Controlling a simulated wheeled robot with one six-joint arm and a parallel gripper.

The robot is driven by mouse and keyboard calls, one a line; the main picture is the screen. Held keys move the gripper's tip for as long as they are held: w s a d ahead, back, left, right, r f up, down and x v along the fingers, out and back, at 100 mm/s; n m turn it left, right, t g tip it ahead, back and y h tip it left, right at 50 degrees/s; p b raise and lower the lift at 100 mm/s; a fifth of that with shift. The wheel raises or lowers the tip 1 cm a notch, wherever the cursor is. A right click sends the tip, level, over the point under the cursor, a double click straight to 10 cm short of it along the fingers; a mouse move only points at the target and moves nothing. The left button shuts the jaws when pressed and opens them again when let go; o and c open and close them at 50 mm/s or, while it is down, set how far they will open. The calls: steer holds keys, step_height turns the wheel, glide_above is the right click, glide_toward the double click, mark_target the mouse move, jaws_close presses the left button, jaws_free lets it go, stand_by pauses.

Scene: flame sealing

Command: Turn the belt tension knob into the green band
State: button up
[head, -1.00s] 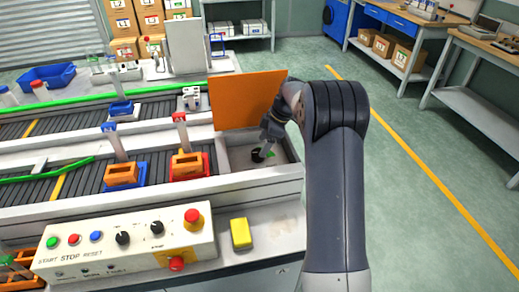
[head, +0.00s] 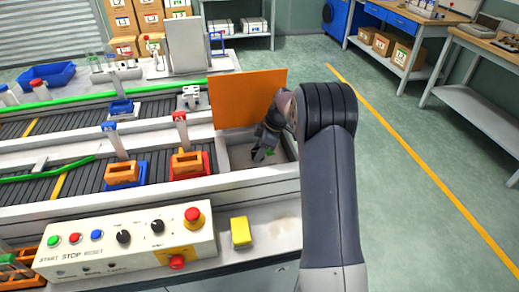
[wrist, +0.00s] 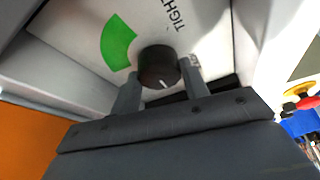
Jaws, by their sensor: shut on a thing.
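The belt tension knob (wrist: 157,62) is black and round, on a pale plate in the wrist view. My gripper (wrist: 160,74) is shut on it, one finger at each side. A short white mark on the knob points toward the lower edge of the picture, away from the green band (wrist: 117,42). The band is a curved patch at the knob's upper left, beside the word TIGHT. In the head view my gripper (head: 261,152) reaches down into the open bay, and hides the knob.
An orange panel (head: 246,98) stands upright behind the bay. Pale bay walls stand close around my gripper. A yellow block (head: 241,232) and a control box (head: 130,243) with buttons and knobs are in front. The floor at the right is clear.

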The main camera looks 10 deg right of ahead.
steer(key=c, duration=0.3)
steer(key=shift+m+b, duration=0.3)
steer(key=shift+b, duration=0.05)
